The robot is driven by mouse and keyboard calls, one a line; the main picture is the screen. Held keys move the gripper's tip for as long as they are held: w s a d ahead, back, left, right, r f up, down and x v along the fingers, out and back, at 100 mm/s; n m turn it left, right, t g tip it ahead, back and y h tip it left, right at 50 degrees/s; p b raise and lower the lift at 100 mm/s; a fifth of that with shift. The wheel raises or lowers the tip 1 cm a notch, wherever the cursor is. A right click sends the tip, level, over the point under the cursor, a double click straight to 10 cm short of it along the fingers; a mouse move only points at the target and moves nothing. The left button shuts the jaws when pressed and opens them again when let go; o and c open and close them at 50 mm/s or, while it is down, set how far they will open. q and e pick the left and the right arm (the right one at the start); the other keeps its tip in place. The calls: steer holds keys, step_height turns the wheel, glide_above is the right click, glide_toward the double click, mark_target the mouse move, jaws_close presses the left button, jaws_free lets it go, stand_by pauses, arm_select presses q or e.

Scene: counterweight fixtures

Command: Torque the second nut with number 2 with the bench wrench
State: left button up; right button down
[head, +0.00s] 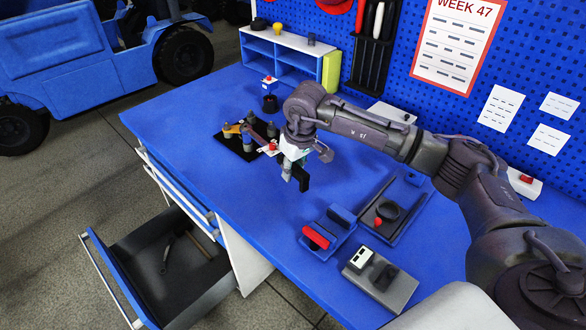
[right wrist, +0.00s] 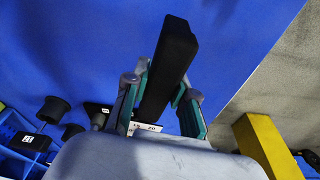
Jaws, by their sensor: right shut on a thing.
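My right gripper (head: 296,176) is shut on a black bar (head: 303,178), held above the blue bench. The bar also shows in the right wrist view (right wrist: 168,70), between the two teal-lined fingers (right wrist: 160,100). I cannot tell for sure whether it is the bench wrench. A small white label with dark marks (right wrist: 147,127) shows at its near end. Left of the gripper, a black plate (head: 234,147) carries several grey posts and an orange piece (head: 232,129). The nuts and their numbers are too small to read. My left gripper is not in view.
A red-buttoned post (head: 269,94) stands behind the plate. An open drawer (head: 165,270) juts out at left.

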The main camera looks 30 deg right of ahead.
steer(key=shift+f, duration=0.2)
stand_by(0.6)
steer(key=shift+s+a+m, duration=0.1)
steer(key=shift+a+m, duration=1)
steer(key=shift+a, duration=1.2)
steer(key=a+m, duration=0.1)
steer(key=a, duration=0.1)
steer(key=a+m, duration=0.1)
steer(key=a, duration=0.1)
steer(key=shift+w+h+b, duration=0.2)
steer(key=shift+h+b, duration=0.15)
steer(key=shift+h, duration=0.05)
steer(key=shift+w+a+m+b, duration=0.2)
steer(key=shift+a+m, duration=0.25)
steer(key=shift+a, duration=0.25)
steer(key=shift+w+a+m+b, duration=0.1)
steer(key=shift+w+a+m, duration=0.25)
steer(key=shift+a, duration=0.35)
steer(key=shift+w+a+m+b, duration=0.1)
steer(key=shift+a+m, duration=0.4)
steer(key=shift+a, duration=0.2)
steer(key=shift+w+a+m+h+b, duration=0.15)
steer(key=shift+w+a+m+b, duration=0.25)
steer(key=shift+a, duration=0.35)
steer(key=shift+w+a+m+h+b, duration=0.15)
steer(key=shift+w+a+m, duration=0.2)
steer(key=shift+a+m, duration=0.25)
